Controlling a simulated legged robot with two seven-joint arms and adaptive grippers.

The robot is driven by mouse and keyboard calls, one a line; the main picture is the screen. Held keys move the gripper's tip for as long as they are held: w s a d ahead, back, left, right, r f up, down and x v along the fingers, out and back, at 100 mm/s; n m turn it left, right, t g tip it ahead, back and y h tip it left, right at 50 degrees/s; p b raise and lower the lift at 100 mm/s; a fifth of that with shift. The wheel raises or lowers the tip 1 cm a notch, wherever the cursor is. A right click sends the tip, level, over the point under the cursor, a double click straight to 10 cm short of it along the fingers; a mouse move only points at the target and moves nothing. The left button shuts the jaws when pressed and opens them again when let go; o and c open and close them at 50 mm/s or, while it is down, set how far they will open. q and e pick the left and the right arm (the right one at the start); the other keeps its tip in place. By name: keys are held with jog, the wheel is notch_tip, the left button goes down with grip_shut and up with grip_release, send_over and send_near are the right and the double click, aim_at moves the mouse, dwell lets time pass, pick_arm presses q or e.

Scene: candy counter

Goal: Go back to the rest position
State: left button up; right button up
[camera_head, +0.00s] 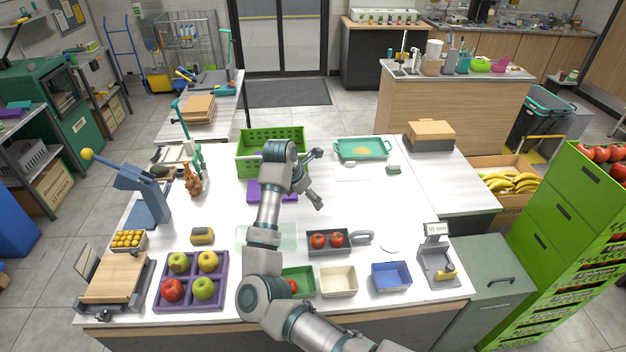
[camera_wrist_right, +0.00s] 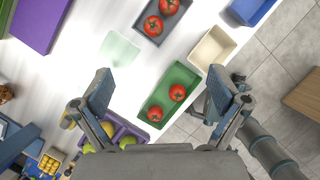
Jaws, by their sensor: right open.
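My right arm comes in from the bottom of the head view and bends over the middle of the white counter (camera_head: 350,205). Its gripper (camera_head: 320,178) hangs above the counter, right of the green crate (camera_head: 243,152), with its fingers spread and nothing between them. In the right wrist view the two fingers (camera_wrist_right: 158,88) stand wide apart. Beyond them lie a green tray (camera_wrist_right: 188,75) with two tomatoes and a grey tray (camera_wrist_right: 143,23) with two tomatoes. My left gripper is not in view.
A purple tray (camera_head: 191,281) of apples, a cream bin (camera_head: 339,281), a blue bin (camera_head: 391,276) and a scale (camera_head: 438,262) line the front. My arm partly hides the green tray (camera_head: 308,283). A blue lever press (camera_head: 147,207) stands left. The right-centre counter is mostly clear.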

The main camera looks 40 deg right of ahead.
notch_tip(320, 180, up, 6)
jog(key=d+n+b, duration=0.1)
jog(key=d, duration=0.1)
jog(key=shift+s+d+r+n+t, duration=0.15)
jog(key=shift+d+r+n+t, duration=0.05)
jog(key=shift+d+n+t, duration=0.1)
